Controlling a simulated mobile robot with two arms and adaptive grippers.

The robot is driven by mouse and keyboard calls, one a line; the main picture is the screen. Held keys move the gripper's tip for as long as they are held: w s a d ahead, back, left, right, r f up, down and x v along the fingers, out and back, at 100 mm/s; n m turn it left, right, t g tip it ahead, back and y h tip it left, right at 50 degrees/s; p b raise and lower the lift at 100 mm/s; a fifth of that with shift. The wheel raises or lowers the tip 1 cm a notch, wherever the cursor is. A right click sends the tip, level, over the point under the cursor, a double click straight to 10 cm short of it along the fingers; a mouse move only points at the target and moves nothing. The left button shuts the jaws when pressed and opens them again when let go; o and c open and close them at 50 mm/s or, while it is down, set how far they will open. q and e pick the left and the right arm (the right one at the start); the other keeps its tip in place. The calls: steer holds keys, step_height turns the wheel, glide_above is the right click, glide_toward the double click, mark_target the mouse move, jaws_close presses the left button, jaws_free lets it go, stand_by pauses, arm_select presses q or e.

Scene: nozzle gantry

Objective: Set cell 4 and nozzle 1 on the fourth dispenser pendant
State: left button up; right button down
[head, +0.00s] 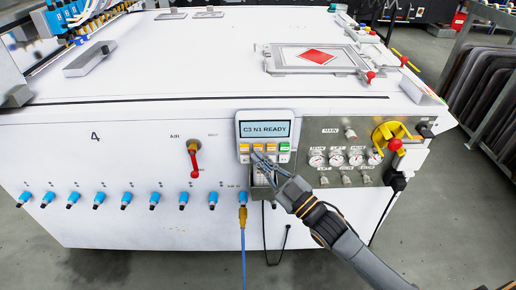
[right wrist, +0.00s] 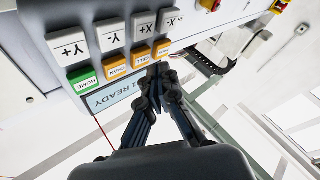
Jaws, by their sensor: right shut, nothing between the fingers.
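The dispenser pendant (head: 242,117) is mounted on the front of the white machine. Its display (head: 265,129) reads "C3 N1 READY". Below the display are orange keys, a green key and lower white keys. In the right wrist view the pendant appears upside down, with the green HOME key (right wrist: 84,80), an orange key labelled CHAN (right wrist: 115,68), further orange keys (right wrist: 141,57) and white X and Y keys (right wrist: 69,50). My right gripper (head: 259,158) is shut and empty, its tips close to the orange keys (right wrist: 157,72). Contact cannot be told. My left gripper is not in view.
A black "4" (head: 95,137) marks the panel. A red lever (head: 194,160) and several blue fittings (head: 127,199) lie to the left. A gauge panel (head: 330,134) with a yellow-and-red switch (head: 396,144) is to the right. A yellow-ended blue hose (head: 243,218) hangs below.

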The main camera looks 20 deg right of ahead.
steer(key=shift+w, duration=0.1)
steer(key=shift+w+d, duration=0.1)
steer(key=shift+w, duration=0.15)
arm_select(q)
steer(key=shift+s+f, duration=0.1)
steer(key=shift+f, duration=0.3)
